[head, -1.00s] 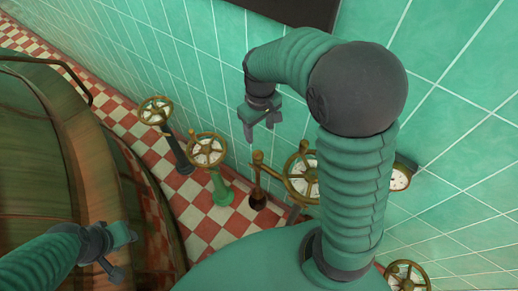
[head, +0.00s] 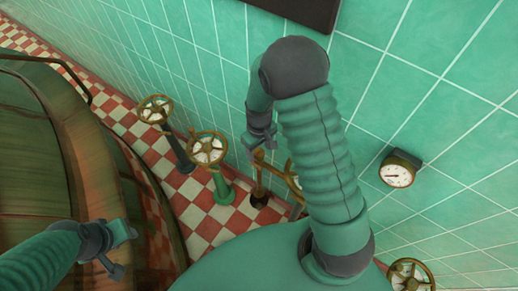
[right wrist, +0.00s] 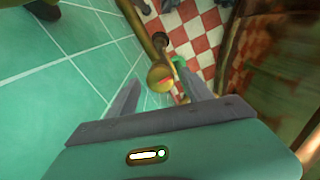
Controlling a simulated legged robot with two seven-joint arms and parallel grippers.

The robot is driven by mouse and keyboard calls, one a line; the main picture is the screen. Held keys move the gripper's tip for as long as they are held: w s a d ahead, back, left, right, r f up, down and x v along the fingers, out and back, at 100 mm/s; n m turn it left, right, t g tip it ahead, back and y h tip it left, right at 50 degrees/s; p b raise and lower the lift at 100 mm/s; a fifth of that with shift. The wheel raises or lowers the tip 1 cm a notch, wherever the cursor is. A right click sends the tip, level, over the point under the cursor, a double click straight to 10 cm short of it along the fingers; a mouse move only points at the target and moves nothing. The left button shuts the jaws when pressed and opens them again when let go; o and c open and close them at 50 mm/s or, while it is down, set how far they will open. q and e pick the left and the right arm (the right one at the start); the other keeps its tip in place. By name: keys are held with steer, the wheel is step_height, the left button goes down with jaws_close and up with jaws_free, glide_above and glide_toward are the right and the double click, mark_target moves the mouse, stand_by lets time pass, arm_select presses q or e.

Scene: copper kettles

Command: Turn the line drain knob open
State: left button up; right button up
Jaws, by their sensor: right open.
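A small brass knob (head: 258,156) tops a thin post that rises from a dark base on the tiled floor. My right gripper (head: 261,146) is open just above the knob, fingers pointing down. I cannot tell whether they touch it. My left gripper (head: 124,252) is at the lower left, away from the knob, its jaws apart. No label naming the knob is readable.
Valve wheels stand left of the knob on a dark post (head: 155,109) and a green post (head: 208,148). Another wheel (head: 293,182) is partly hidden by my right arm. A gauge (head: 398,170) is on the green wall. A copper kettle (head: 50,150) fills the left.

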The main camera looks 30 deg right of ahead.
steer(key=shift+c, duration=0.5)
jaws_close()
steer(key=shift+n, duration=0.4)
steer(key=n+p, duration=0.1)
steer(key=n, duration=0.2)
steer(key=shift+r+n+p, duration=0.1)
steer(key=shift+n+p, duration=0.2)
steer(key=shift+n, duration=0.1)
steer(key=n+p, duration=0.2)
steer(key=n, duration=0.2)
steer(key=shift+r+n, duration=0.1)
steer(key=shift+n, duration=0.2)
steer(key=n+p, duration=0.3)
steer(key=n, duration=0.1)
steer(key=shift+w, duration=0.1)
steer(key=shift+n+p, duration=1.35)
steer(key=shift+n, duration=1.05)
steer(key=shift+w+d, duration=0.1)
